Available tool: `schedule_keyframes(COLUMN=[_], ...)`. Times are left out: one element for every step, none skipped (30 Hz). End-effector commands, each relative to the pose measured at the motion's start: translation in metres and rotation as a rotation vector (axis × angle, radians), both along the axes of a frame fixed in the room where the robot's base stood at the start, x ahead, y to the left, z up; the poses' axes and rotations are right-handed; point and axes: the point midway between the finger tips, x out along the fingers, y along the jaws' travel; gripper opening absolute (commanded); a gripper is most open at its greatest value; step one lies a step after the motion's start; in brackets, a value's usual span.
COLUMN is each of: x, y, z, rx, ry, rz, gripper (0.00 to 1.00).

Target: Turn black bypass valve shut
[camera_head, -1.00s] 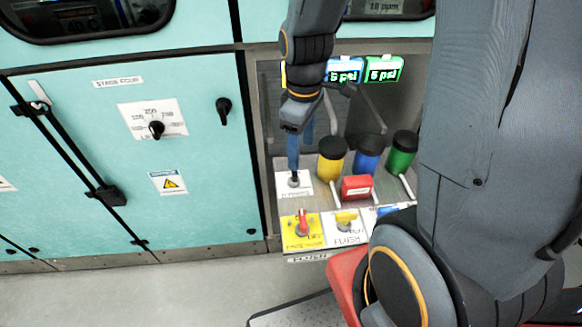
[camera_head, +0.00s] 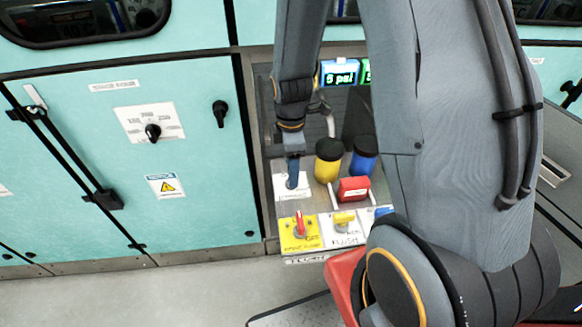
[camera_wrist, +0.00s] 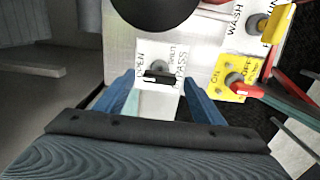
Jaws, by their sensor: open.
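The black bypass valve (camera_wrist: 158,77) is a small black handle on a white plate marked OPEN, SHUT and BYPASS (camera_wrist: 172,57) in the wrist view. Its bar lies roughly crosswise in that picture, below the OPEN and SHUT words. My gripper (camera_wrist: 159,82) is open, with one blue finger on each side of the handle. I cannot tell whether the fingers touch it. In the head view my gripper (camera_head: 292,178) points down over the white plate (camera_head: 280,186) and hides the valve.
A yellow plate with a red handle (camera_head: 300,224) and a white plate with a yellow handle (camera_head: 343,219) sit in front. A red block (camera_head: 354,189), a yellow canister (camera_head: 328,161) and a blue canister (camera_head: 363,157) stand to the right. A teal cabinet (camera_head: 200,180) is at left.

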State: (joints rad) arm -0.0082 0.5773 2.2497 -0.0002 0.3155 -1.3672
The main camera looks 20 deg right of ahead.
Motion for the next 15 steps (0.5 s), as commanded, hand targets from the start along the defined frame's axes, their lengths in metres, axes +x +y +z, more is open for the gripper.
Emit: schedule_keyframes(x=[0.0, 0.0, -0.0001, -0.0001, -0.0001, 0.0, 0.0001, 0.0002, 0.0002, 0.0002, 0.0003, 0.0001, 0.0001, 0.0001, 0.0001], y=[-0.0001, -0.0001, -0.0001, -0.0001, -0.0001, -0.0001, -0.0001, -0.0001, -0.0001, -0.0001, -0.0002, -0.0002, -0.0002, -0.0002, -0.0002], z=[-0.0034, -0.0051, -0.0069, -0.0079, -0.0086, -0.0091, -0.0093, -0.0094, -0.0094, -0.0093, -0.0093, -0.0093, -0.0092, -0.0092, -0.0092], rx=[0.0, 0.0, 0.0, 0.0, 0.0, 0.0, 0.0, 0.0, 0.0, 0.0, 0.0, 0.0, 0.0, 0.0, 0.0], ry=[0.0, 0.0, 0.0, 0.0, 0.0, 0.0, -0.001, -0.001, -0.001, -0.001, -0.001, -0.001, -0.001, -0.001, -0.001], rz=[0.0, 0.0, -0.001, -0.001, -0.001, -0.001, -0.001, -0.001, -0.001, -0.001, -0.001, -0.001, -0.001, -0.001, -0.001], gripper=[0.62, 0.62, 0.62, 0.62, 0.62, 0.62, 0.62, 0.62, 0.62, 0.62, 0.62, 0.62, 0.62, 0.57, 0.51])
